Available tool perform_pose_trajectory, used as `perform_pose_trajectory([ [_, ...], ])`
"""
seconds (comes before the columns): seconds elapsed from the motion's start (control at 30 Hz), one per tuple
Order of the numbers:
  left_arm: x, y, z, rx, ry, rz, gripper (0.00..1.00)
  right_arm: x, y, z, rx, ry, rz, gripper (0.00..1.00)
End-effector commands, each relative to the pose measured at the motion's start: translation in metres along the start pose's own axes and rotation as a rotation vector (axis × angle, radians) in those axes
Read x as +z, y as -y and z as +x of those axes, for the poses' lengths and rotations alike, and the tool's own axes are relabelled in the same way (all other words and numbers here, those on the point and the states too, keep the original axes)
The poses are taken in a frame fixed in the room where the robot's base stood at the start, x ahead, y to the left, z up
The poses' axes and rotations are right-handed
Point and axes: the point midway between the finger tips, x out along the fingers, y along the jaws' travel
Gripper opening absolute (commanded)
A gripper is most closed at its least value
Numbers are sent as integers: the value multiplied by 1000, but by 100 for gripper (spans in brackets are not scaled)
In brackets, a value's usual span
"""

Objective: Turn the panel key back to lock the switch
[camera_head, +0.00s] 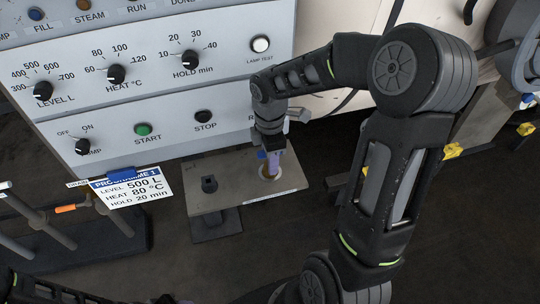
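The white control panel (180,85) fills the upper left. My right arm comes in from the right, and my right gripper (268,143) is at the panel's lower right, above a small shelf. A label beginning with "R" is partly covered by the gripper there. No panel key or its switch can be made out; the gripper and wrist hide that part of the panel. A purple cylinder (271,163) shows just under the gripper; I cannot tell whether the fingers touch it. The finger opening is too small to judge. Only dark parts of my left arm show at the bottom left edge; its gripper is not visible.
The grey shelf (230,190) carries a dark socket (209,185) and a round ring (268,174) around the purple cylinder's base. A programme card (131,186) hangs left of it. A rack with rods (75,250) stands at lower left. The dark floor below the shelf is clear.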

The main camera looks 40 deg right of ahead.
Motion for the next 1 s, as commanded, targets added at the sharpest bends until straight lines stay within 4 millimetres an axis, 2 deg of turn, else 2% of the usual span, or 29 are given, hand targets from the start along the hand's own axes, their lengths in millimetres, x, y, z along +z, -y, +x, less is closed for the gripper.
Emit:
perform_pose_trajectory([
  [0.07, 0, 0, 0, 0, 0, 0, 40, 0, 0, 0, 0, 0, 0, 34],
  [0.47, 0, 0, 0, 0, 0, 0, 40, 0, 0, 0, 0, 0, 0, 1],
  [1.0, 0, -2, -4, 0, 0, 0, 40, 0, 0, -2, 0, 0, -37, 0],
])
